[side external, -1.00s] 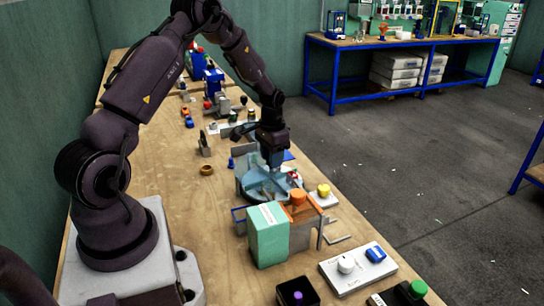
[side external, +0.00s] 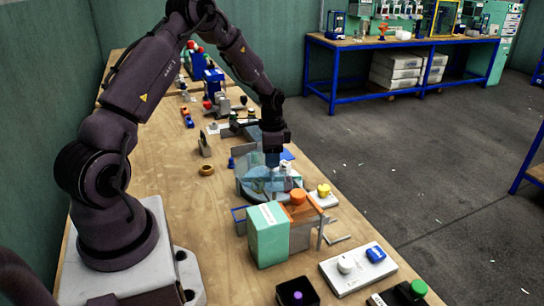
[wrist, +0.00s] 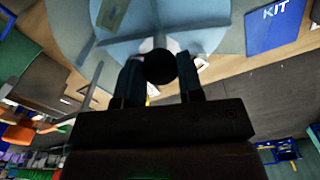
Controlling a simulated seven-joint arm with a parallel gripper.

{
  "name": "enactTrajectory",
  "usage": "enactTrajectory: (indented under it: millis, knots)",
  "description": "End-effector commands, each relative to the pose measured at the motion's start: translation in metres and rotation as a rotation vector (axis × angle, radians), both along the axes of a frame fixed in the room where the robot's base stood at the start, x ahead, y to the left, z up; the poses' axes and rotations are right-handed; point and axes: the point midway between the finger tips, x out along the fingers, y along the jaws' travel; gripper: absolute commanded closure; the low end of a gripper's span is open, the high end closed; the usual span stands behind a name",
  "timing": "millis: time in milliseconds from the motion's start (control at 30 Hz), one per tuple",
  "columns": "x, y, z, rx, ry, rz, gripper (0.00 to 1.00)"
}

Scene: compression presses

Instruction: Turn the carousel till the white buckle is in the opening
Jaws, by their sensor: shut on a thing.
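The carousel (side external: 257,187) is a pale blue round tray with upright see-through dividers on the bench. It fills the top of the wrist view (wrist: 205,40). My gripper (side external: 273,162) is down at its rim. In the wrist view my gripper (wrist: 160,78) has its two dark fingers on either side of a dark round knob (wrist: 160,66) and is shut on it. Small whitish patches show around the knob, but I cannot tell whether one is the white buckle. The opening cannot be made out clearly, and my gripper hides part of the carousel.
A mint-green box (side external: 267,235) and an orange-topped fixture (side external: 299,198) stand just in front of the carousel. A yellow button (side external: 323,190) is at its right. A blue KIT panel (wrist: 275,22) lies beyond. A brown ring (side external: 207,169) sits on clear bench at left.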

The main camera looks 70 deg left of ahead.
Motion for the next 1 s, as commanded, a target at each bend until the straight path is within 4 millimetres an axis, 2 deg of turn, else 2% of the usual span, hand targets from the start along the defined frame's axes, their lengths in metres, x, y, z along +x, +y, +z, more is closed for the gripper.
enactTrajectory:
  millis: [600,1000]
  knots:
    - [-0.0002,0.0001,0.0012,-0.001,0.0,-0.3,1.0]
    - [0.0,-0.0001,0.0013,-0.001,0.001,-0.427,1.0]
